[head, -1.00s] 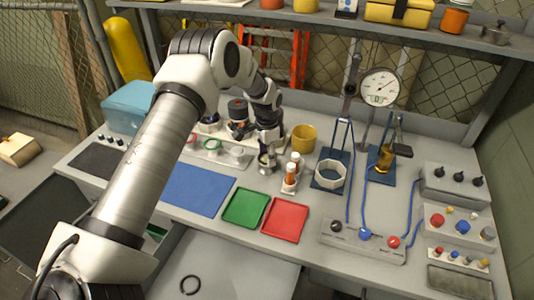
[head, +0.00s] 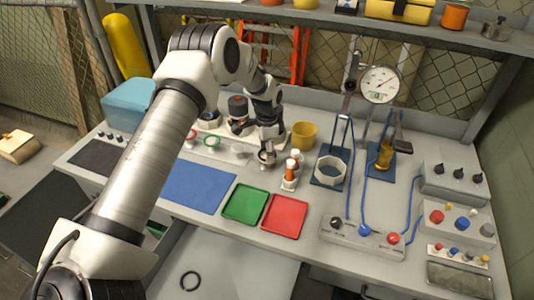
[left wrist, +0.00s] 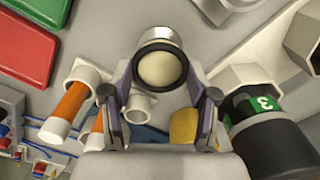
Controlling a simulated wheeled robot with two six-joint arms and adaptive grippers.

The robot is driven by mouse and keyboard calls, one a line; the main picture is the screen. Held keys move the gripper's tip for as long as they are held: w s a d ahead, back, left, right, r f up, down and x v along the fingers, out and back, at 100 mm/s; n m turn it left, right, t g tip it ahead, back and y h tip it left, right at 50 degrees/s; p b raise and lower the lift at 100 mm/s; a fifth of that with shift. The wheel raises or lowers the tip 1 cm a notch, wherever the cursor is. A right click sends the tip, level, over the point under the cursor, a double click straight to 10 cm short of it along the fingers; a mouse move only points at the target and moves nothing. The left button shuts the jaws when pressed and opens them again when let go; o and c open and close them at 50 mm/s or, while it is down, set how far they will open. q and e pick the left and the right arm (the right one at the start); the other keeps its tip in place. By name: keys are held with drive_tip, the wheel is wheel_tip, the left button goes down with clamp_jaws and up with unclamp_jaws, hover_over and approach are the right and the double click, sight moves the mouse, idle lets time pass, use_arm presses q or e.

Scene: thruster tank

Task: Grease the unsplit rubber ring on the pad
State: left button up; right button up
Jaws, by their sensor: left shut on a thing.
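My left gripper (head: 267,152) is above the back of the bench, between the row of small cups and the white tube rack. In the left wrist view its fingers (left wrist: 162,84) are shut on a pale round thing (left wrist: 162,68) with a cream face and a dark rim, which I cannot name with certainty. No ring shows on the blue mat (head: 196,187). My right gripper is out of view.
A green tray (head: 244,205) and a red tray (head: 285,216) lie empty. The tube rack (head: 289,183) with orange tubes stands close right of the gripper, also in the wrist view (left wrist: 86,72). A yellow cup (head: 303,135), an octagonal ring (head: 331,170) and blue hoses stand further right.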

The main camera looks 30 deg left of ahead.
use_arm(q)
drive_tip(key=m, duration=0.3)
drive_tip(key=shift+r+n+p, duration=0.1)
drive_tip(key=shift+n+p, duration=0.2)
drive_tip(key=shift+n, duration=0.2)
drive_tip(key=n+p, duration=0.1)
drive_tip(key=n, duration=0.1)
drive_tip(key=shift+n, duration=0.3)
drive_tip(key=n+p, duration=0.1)
drive_tip(key=n, duration=0.2)
drive_tip(key=shift+s+n, duration=0.1)
drive_tip(key=shift+n, duration=0.3)
drive_tip(key=shift+n+p, duration=0.3)
drive_tip(key=shift+n, duration=0.5)
